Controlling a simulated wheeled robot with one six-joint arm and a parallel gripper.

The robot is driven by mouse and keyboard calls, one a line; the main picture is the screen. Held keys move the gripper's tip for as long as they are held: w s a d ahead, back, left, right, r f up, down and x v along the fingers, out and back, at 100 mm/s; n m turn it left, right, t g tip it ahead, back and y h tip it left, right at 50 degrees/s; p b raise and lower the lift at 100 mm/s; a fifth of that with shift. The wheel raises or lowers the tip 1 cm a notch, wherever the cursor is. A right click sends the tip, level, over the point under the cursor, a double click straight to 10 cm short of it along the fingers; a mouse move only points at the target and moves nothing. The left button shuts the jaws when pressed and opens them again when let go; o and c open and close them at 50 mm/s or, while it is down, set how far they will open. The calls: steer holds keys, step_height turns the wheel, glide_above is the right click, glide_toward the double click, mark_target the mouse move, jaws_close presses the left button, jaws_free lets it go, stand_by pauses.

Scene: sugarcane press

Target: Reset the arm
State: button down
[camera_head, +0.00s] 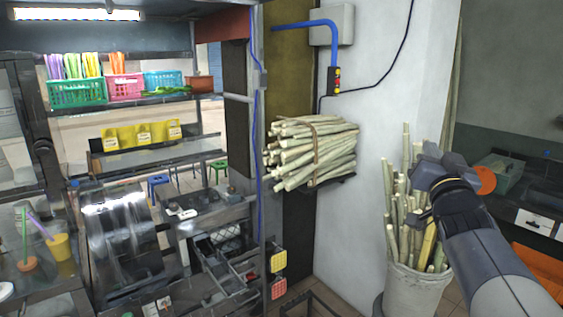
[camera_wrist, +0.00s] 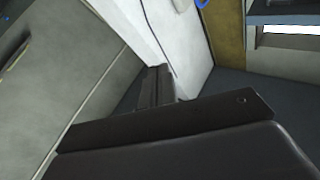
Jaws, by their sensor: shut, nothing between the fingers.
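My arm reaches in from the lower right in the head view, and its wrist end is in front of the bucket of cane. My gripper (camera_wrist: 158,85) shows in the wrist view as dark fingers pressed together, with nothing between them. Past the fingers are a white wall (camera_wrist: 130,25) and a grey panel (camera_wrist: 60,70), both apart from the gripper. In the head view the fingers are largely hidden by the wrist and are hard to make out.
A bucket of upright canes (camera_head: 418,288) stands beside my wrist. A tied cane bundle (camera_head: 312,152) sits on a wall rack. The press (camera_head: 128,235) and its counter are at left. A blue pipe (camera_head: 305,23) and control box (camera_head: 334,80) are on the wall.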

step_height(320, 180, down, 12)
steer(key=s+a+g+b, duration=0.1)
steer(key=s+g+b, duration=0.1)
steer(key=g, duration=0.2)
steer(key=shift+a+f, duration=0.2)
